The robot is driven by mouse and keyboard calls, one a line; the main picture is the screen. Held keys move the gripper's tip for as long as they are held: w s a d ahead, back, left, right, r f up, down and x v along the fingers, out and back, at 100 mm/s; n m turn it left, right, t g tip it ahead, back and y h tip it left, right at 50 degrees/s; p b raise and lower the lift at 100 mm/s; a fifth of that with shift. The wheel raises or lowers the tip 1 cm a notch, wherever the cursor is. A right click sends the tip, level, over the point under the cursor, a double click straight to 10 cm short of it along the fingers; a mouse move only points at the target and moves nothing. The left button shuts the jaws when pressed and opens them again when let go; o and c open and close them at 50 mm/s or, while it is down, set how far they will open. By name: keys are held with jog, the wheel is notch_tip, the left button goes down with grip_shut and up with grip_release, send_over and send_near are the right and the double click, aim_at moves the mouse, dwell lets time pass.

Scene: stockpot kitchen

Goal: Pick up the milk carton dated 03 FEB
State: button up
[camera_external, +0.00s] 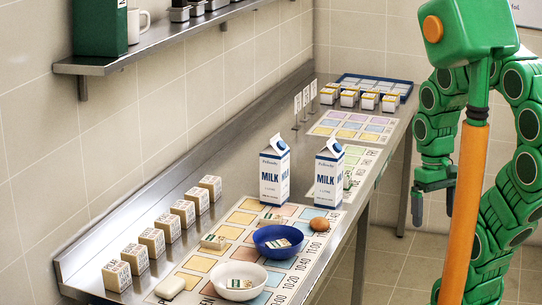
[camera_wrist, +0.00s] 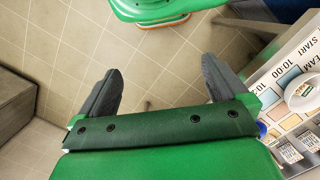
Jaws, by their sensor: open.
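Two white and blue milk cartons stand upright on the steel counter in the external view. The left carton (camera_external: 275,172) is nearer the wall. The right carton (camera_external: 327,176) stands close beside it, nearer the counter's front edge. Their dates are too small to read. My gripper (camera_external: 432,205) hangs to the right of the cartons, off the counter's front edge and apart from both. In the wrist view my gripper (camera_wrist: 165,85) has its two dark fingers spread wide with only floor tiles between them. No carton shows clearly in the wrist view.
A blue bowl (camera_external: 264,248), a white bowl (camera_external: 222,287) and an egg (camera_external: 319,224) sit on the printed chart in front of the cartons. Several small boxes (camera_external: 181,213) line the wall side. A blue tray (camera_external: 392,86) stands at the far end. A shelf (camera_external: 150,48) overhangs the left.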

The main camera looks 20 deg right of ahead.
jog(key=w+a+r+m+t+y, duration=0.2)
jog(key=w+a+r+m+y, duration=0.15)
jog(key=w+a, duration=0.55)
jog(key=w+a+r+m+t+y, duration=0.1)
jog(key=w+a+r+m+y, duration=0.2)
jog(key=w, duration=1)
jog(key=w+a+r+m+t+y, duration=0.2)
jog(key=w+a+m+y, duration=0.15)
jog(key=w+a, duration=0.6)
jog(key=m+t+h, duration=0.1)
jog(key=m+t, duration=0.6)
jog(key=m, duration=1.1)
send_near(275, 137)
jog(key=a+r+x, duration=0.1)
jog(key=x, duration=0.3)
jog(key=shift+w+a+f, duration=0.25)
jog(key=shift+w+f, duration=0.1)
jog(key=shift+w, duration=0.15)
jog(key=shift+w+a+f, duration=0.3)
jog(key=shift+w+f, duration=0.05)
jog(key=shift+w, duration=0.15)
jog(key=shift+w+a+f, duration=0.6)
jog(key=shift+w+f, duration=0.2)
jog(key=shift+w, duration=0.05)
jog(key=shift+x, duration=1.45)
jog(key=shift+d+f, duration=0.1)
jog(key=shift+d, duration=0.05)
